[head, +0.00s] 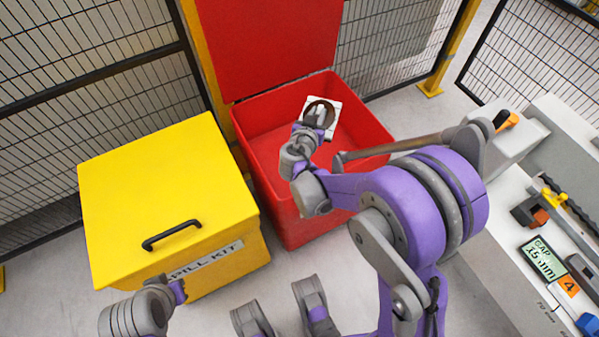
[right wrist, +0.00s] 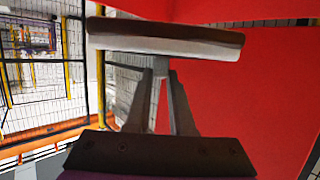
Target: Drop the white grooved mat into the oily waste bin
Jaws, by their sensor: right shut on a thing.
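The white mat (head: 334,107) is held over the open red bin (head: 262,128); a dark brown round patch shows on its face. Its grooves are too small to make out. My right gripper (head: 318,116) is shut on the mat, inside the bin's outline in the head view. In the right wrist view the mat (right wrist: 165,40) shows edge-on as a pale and brown slab across the ends of the right gripper's fingers (right wrist: 162,75). The bin's red lid (head: 265,45) stands raised at the back.
A yellow spill kit box (head: 150,190) with a black handle stands left of the bin. Mesh fencing (head: 70,60) runs behind. At the right, a pale bench (head: 510,255) carries tools and a green-white gauge display (head: 542,260).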

